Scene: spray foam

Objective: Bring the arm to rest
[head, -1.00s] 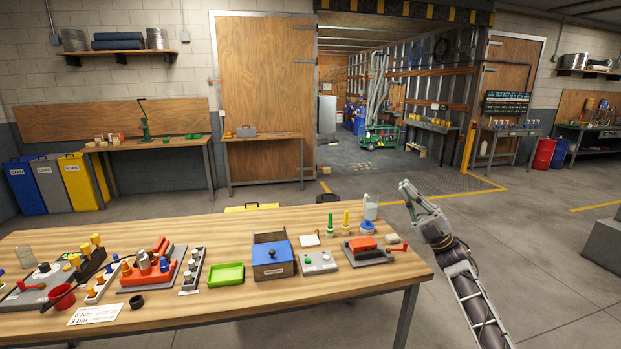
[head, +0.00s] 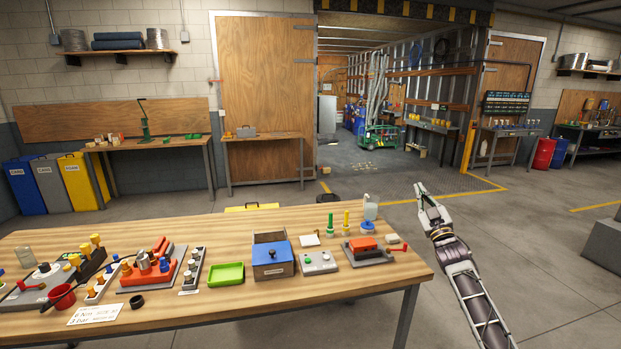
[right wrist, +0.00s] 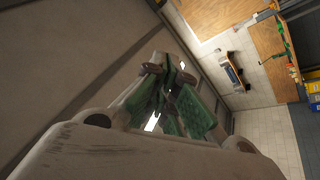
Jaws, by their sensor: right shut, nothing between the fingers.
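My right gripper (head: 420,188) is up in the air off the right end of the wooden table (head: 330,290), pointing upward. It is shut and empty, touching nothing. In the right wrist view its fingers with green pads (right wrist: 178,95) fill the middle, with walls and shelving behind them. My left gripper does not show in either view.
The floor right of the table is clear. A grey block (head: 603,245) stands at the far right.

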